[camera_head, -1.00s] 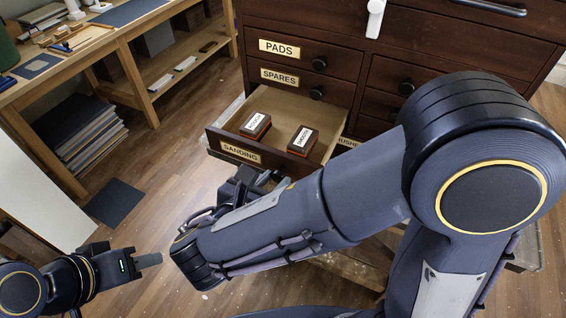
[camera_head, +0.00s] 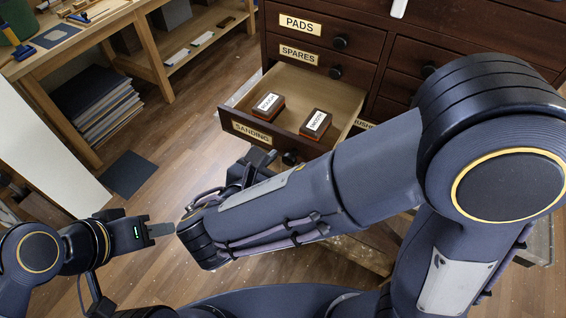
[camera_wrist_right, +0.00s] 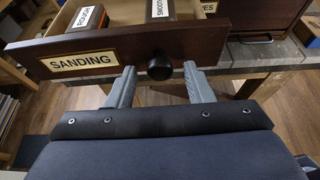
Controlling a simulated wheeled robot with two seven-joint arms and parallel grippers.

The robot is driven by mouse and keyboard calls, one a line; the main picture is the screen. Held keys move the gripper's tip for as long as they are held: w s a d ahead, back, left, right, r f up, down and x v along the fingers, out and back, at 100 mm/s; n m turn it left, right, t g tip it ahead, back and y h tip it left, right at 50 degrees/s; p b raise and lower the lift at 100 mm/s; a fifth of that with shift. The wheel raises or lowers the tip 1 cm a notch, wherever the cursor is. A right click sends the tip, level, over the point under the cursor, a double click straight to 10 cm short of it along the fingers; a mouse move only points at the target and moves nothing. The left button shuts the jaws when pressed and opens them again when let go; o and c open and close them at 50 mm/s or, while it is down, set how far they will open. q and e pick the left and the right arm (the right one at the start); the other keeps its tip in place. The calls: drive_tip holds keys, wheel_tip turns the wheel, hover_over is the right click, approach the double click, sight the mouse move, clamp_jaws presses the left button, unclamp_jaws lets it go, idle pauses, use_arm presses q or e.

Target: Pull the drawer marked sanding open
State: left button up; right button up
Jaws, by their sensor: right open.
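The drawer marked sanding (camera_head: 232,127) stands pulled out of the dark wooden cabinet. Its label also shows in the right wrist view (camera_wrist_right: 84,62). Inside lie two blocks, one labelled rough (camera_head: 267,106) and one labelled smooth (camera_head: 316,124). In the right wrist view the drawer's round black knob (camera_wrist_right: 160,67) sits just beyond and between the tips of my right gripper (camera_wrist_right: 157,82), which is open. In the head view my right arm partly hides this gripper. My left gripper (camera_head: 162,230) is over the floor at lower left, away from the drawer; its jaw opening is unclear.
Drawers labelled pads (camera_head: 300,25) and spares (camera_head: 298,54) above are shut. A wooden workbench (camera_head: 75,55) with several tools and a stack of sheets (camera_head: 98,103) stands at the left. The floor between bench and cabinet is mostly clear.

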drive_tip(key=b+v, duration=0.1)
drive_tip(key=v, duration=0.7)
drive_tip(key=shift+f, duration=0.1)
idle(0.4)
